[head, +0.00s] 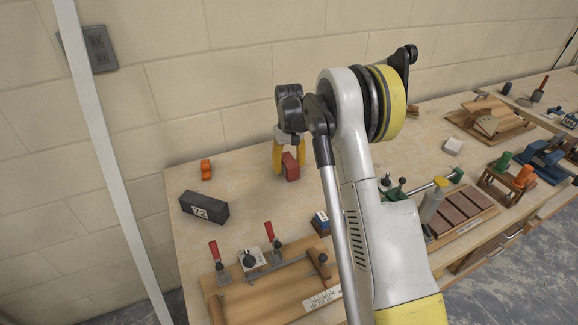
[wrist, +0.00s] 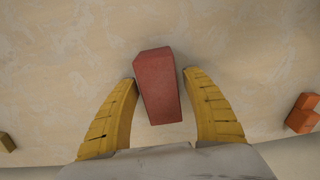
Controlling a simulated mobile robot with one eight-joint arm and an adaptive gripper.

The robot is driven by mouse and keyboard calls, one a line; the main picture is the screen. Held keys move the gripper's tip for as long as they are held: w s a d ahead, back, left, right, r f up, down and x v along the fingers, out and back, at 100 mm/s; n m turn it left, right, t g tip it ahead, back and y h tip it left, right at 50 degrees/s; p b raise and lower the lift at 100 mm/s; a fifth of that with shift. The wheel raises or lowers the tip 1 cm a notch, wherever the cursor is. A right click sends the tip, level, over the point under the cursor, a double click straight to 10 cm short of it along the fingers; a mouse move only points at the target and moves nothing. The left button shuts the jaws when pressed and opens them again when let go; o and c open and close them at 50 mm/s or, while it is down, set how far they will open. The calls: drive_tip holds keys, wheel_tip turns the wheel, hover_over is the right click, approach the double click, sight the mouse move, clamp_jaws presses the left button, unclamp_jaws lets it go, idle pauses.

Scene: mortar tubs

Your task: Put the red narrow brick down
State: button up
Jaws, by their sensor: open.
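The red narrow brick (head: 291,167) stands on the wooden bench top, near the back edge. In the wrist view the brick (wrist: 158,86) lies between the two yellow fingers of my gripper (wrist: 160,78). The fingers are spread, with a narrow gap on each side of the brick. In the head view my gripper (head: 289,158) is low over the bench, its fingers around the brick.
A dark block marked 72 (head: 204,207) and an orange piece (head: 206,170) lie to the left. A wooden clamp fixture (head: 270,290) is in front. A tray of brown bricks (head: 462,212) is at the right. Bare bench surrounds the red brick.

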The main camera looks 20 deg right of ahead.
sight(289, 161)
wheel_tip(289, 161, up, 12)
drive_tip(key=p, duration=0.3)
drive_tip(key=shift+p, duration=0.3)
drive_tip(key=s+a+r+t, duration=0.2)
drive_tip(key=s+a+r, duration=0.3)
drive_tip(key=s+r, duration=0.3)
drive_tip(key=s+a+r+t, duration=0.2)
drive_tip(key=s+a+r, duration=0.3)
drive_tip(key=s, duration=0.4)
drive_tip(key=s+a+f+t, duration=0.1)
drive_tip(key=s+a+f, duration=0.1)
drive_tip(key=s, duration=0.6)
drive_tip(key=s+a+f+t, duration=0.2)
drive_tip(key=s, duration=0.6)
drive_tip(key=shift+s+a, duration=0.15)
drive_tip(key=shift+s, duration=0.25)
drive_tip(key=shift+o, duration=0.9)
drive_tip(key=shift+c, duration=0.3)
